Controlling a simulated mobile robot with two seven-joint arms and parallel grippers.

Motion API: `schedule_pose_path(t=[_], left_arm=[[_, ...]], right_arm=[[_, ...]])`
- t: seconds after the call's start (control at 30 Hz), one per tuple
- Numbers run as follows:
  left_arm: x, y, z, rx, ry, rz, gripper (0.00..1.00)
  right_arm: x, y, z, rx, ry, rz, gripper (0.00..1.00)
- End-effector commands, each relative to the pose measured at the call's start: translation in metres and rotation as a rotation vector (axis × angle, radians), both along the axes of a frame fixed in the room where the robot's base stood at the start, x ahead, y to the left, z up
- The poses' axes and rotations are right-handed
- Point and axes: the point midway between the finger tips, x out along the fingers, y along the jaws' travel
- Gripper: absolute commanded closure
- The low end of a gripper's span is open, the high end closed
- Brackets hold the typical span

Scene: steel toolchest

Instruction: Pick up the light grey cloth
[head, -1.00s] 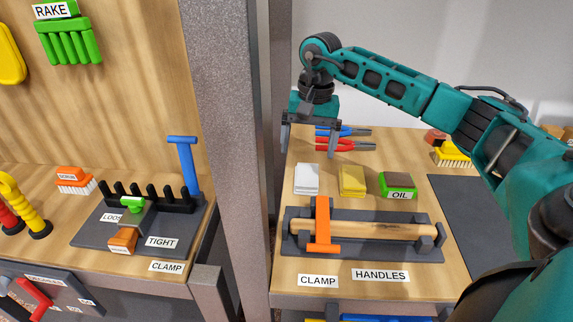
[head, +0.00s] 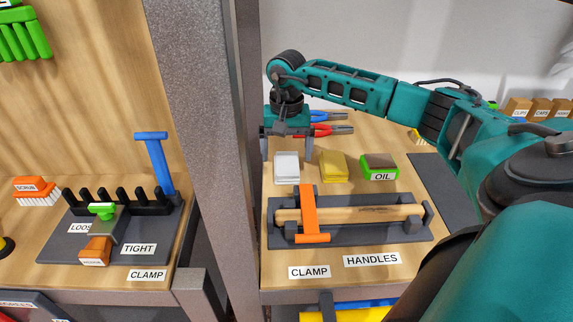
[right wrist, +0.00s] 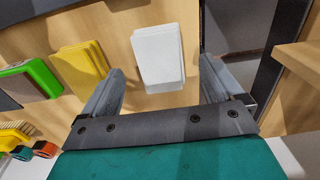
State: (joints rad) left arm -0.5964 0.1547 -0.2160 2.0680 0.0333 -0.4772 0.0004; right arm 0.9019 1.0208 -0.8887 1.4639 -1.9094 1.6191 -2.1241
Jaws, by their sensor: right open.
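The light grey cloth (head: 287,168) is a small folded stack lying on the wooden bench, left of a yellow cloth (head: 334,168). In the right wrist view the light grey cloth (right wrist: 158,57) lies just beyond and between the fingertips. My right gripper (head: 288,152) is above and slightly behind the cloth, pointing down, with its fingers apart and nothing between them. It also shows in the right wrist view (right wrist: 160,85), open. I cannot tell the exact height gap to the cloth. My left gripper is not in view.
A green OIL block (head: 379,165) stands right of the yellow cloth. In front is a clamp fixture (head: 350,234) with a wooden handle and orange lever. A grey steel post (head: 205,160) rises close on the left. Red and blue pliers (head: 330,130) lie behind.

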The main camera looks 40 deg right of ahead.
Motion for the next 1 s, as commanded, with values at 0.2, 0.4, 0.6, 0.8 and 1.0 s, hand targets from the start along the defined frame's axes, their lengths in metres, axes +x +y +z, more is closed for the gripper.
schedule_pose_path(t=[0.2, 0.4, 0.6, 0.8, 1.0], left_arm=[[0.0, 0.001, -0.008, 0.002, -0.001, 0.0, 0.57], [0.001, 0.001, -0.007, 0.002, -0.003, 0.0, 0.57], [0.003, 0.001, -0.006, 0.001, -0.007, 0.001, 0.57], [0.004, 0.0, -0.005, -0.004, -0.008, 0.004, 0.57], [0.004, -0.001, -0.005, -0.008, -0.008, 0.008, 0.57]], right_arm=[[-0.003, 0.001, -0.036, 0.001, 0.003, -0.003, 0.06], [-0.002, 0.001, -0.04, 0.0, 0.0, -0.002, 0.06], [-0.002, 0.001, -0.04, 0.0, 0.0, -0.002, 0.19], [-0.002, 0.001, -0.04, 0.0, 0.0, -0.002, 0.38], [-0.002, 0.001, -0.039, 0.0, 0.0, -0.002, 0.57]])
